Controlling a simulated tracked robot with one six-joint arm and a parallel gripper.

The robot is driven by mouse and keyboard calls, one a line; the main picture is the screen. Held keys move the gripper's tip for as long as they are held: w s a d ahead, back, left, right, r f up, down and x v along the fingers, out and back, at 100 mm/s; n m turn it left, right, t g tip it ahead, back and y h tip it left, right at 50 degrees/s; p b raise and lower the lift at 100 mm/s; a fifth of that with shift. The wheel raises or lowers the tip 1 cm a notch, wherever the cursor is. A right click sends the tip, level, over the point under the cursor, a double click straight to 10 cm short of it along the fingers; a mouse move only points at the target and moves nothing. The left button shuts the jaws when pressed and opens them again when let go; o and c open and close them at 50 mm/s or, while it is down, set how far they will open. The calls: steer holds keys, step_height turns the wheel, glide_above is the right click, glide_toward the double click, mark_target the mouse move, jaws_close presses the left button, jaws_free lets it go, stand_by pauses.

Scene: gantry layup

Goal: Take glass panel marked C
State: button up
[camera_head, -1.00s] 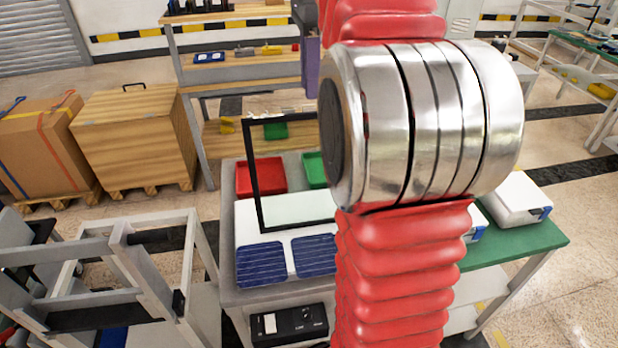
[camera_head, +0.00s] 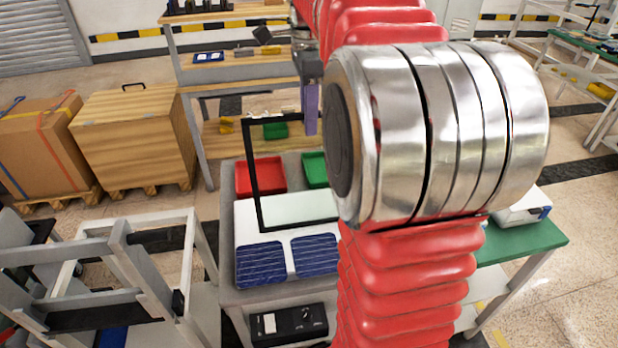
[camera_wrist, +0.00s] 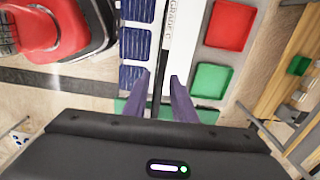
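A glass panel with a thin black frame (camera_head: 251,165) stands upright on the grey table (camera_head: 228,205). My arm covers its right part in the head view. My gripper (camera_head: 311,110) has purple fingers and is at the panel's top edge there. In the wrist view, my gripper (camera_wrist: 164,84) has its fingers apart, with the thin dark edge of the panel (camera_wrist: 159,60) running between them. Contact with the fingers cannot be told. Lettering that looks like "GRADE C" shows on a white surface beside the edge; no mark is legible in the head view.
Blue cell sheets (camera_head: 261,264) lie on a white board in front of the panel. A red bin (camera_head: 262,176) and a green bin (camera_head: 315,168) are behind it. A black control box (camera_head: 290,324) is below the front edge. A grey frame rack (camera_head: 110,265) stands left.

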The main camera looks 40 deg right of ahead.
step_height(320, 180, down, 5)
steer(key=shift+f, duration=0.1)
stand_by(0.4)
stand_by(0.4)
jaws_close()
stand_by(1.3)
